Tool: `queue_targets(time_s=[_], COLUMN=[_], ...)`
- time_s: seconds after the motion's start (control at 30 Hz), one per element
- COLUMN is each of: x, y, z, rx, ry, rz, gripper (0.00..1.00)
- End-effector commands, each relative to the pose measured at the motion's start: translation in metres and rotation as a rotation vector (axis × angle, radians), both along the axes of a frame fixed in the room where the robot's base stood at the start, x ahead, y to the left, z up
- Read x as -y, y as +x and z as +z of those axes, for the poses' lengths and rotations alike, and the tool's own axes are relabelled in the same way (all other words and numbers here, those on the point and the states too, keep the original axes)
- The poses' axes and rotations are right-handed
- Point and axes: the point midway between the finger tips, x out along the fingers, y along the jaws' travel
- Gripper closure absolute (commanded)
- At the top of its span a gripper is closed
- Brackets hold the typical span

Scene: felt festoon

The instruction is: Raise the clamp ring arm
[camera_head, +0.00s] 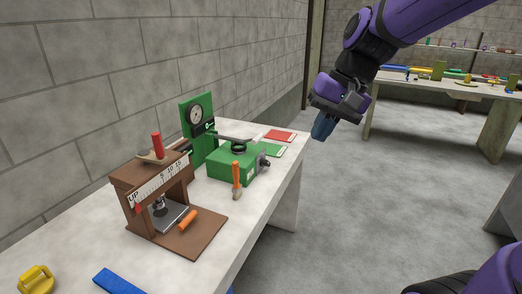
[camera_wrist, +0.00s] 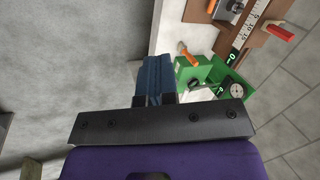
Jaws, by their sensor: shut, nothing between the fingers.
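A green box fixture (camera_head: 228,170) stands on the white bench, with a black ring (camera_head: 239,147) on its top and a grey flat arm (camera_head: 230,137) lying near level over it. I cannot tell how the arm joins the ring. A green upright plate with a round dial (camera_head: 195,115) stands behind it at left. The fingers also show in the wrist view (camera_wrist: 153,80).
A brown press (camera_head: 150,185) with a scale marked UP and a red handle (camera_head: 157,146) stands nearer on the bench. An orange-handled tool (camera_head: 236,175) is before the green box. Red (camera_head: 280,136) and green cards lie behind. A grey block wall bounds the left; open floor lies right.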

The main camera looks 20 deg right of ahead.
Motion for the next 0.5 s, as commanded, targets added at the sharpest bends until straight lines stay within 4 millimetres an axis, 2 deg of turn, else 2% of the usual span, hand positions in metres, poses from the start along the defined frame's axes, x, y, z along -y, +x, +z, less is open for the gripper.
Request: queue_targets(time_s=[0.5], x=[-0.018], y=[0.101], z=[-0.042], rx=[-0.261], ry=[0.350], rz=[-0.203], gripper=[1.00])
